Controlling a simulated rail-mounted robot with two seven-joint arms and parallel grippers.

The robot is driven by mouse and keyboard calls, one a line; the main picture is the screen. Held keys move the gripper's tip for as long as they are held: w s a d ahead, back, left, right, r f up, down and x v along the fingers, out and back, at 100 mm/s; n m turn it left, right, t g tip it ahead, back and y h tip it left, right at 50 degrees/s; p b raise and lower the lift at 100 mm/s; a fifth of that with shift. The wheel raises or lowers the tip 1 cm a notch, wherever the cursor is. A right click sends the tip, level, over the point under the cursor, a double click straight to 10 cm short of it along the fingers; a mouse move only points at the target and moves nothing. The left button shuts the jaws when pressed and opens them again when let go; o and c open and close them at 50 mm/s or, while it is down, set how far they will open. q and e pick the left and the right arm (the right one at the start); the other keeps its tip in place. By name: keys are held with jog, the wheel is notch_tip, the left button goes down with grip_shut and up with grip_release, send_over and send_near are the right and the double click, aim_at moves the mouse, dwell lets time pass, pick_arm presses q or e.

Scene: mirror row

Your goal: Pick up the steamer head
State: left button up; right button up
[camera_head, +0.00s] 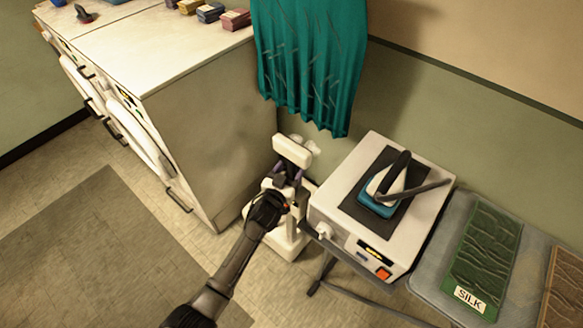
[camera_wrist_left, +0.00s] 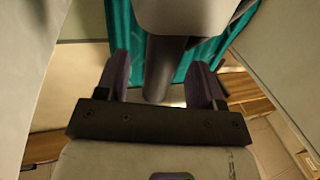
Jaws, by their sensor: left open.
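The steamer head (camera_head: 293,151) is a white block in front of the teal curtain, above a white stand (camera_head: 287,243). My left gripper (camera_head: 288,177) is just below the head, with its purple fingers apart. In the left wrist view, the pale steamer head (camera_wrist_left: 183,14) is at the top, and its dark grey handle (camera_wrist_left: 163,70) reaches down between the open fingers (camera_wrist_left: 161,82). Gaps show on both sides of the handle, so the fingers are not closed on it. My right gripper is not in view.
A teal curtain (camera_head: 305,65) hangs behind the steamer head. White machines (camera_head: 215,130) stand close on the left. An ironing station (camera_head: 325,204) with a blue-soled iron (camera_head: 379,198) is close on the right. An ironing board (camera_head: 437,262) carries a green "SILK" cloth (camera_head: 484,257).

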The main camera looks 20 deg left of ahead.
pick_arm(q)
jog(key=shift+w+d+r, duration=0.15)
jog(key=shift+w, duration=1.65)
jog(key=shift+r, duration=0.1)
grip_shut()
